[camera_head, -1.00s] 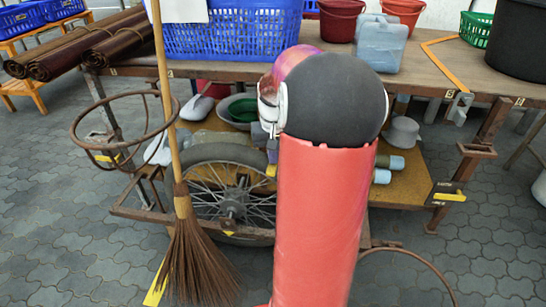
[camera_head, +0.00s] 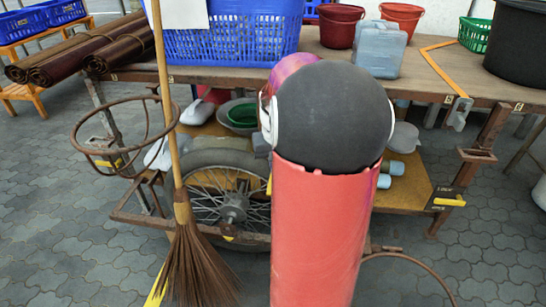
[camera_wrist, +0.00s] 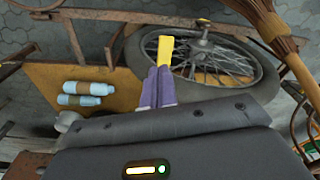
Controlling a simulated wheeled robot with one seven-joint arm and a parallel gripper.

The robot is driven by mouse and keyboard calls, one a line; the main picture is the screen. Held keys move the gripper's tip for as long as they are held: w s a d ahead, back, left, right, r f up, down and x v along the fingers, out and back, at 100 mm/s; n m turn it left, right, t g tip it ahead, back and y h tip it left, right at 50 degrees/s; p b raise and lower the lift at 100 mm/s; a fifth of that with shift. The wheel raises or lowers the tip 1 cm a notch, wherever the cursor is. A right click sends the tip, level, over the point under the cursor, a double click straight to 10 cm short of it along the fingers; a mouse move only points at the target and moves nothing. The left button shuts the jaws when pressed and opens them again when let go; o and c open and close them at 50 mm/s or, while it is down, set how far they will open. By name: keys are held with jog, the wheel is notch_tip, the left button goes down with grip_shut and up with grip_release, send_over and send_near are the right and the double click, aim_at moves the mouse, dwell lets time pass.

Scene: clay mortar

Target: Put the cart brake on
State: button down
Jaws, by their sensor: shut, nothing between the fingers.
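The cart has a spoked wheel (camera_head: 233,207) with a dark tyre, left of my arm in the head view; it also shows in the wrist view (camera_wrist: 215,55). A yellow-ended lever (camera_wrist: 166,50) stands beside the wheel in the wrist view, just past my fingertips. A sliver of yellow (camera_head: 269,186) by the wheel shows in the head view. My gripper (camera_wrist: 157,72) has its purple fingers shut and empty, close to the lever; I cannot tell whether they touch. My arm hides the gripper in the head view. A yellow handle (camera_head: 450,202) sits on the cart's right corner.
A broom (camera_head: 182,205) leans in front of the wheel, beside a rusty ring (camera_head: 85,135). The cart top bears a blue basket (camera_head: 235,30), a red bucket (camera_head: 342,25) and a blue jug (camera_head: 380,48). Bottles (camera_wrist: 85,93) lie on the lower shelf.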

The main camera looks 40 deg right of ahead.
jog(key=shift+r, duration=0.1)
notch_tip(320, 180, up, 8)
jog(key=shift+s+a+f+p, duration=0.2)
jog(key=shift+s+f+p, duration=0.05)
jog(key=shift+s+p, duration=0.15)
dwell(0.4)
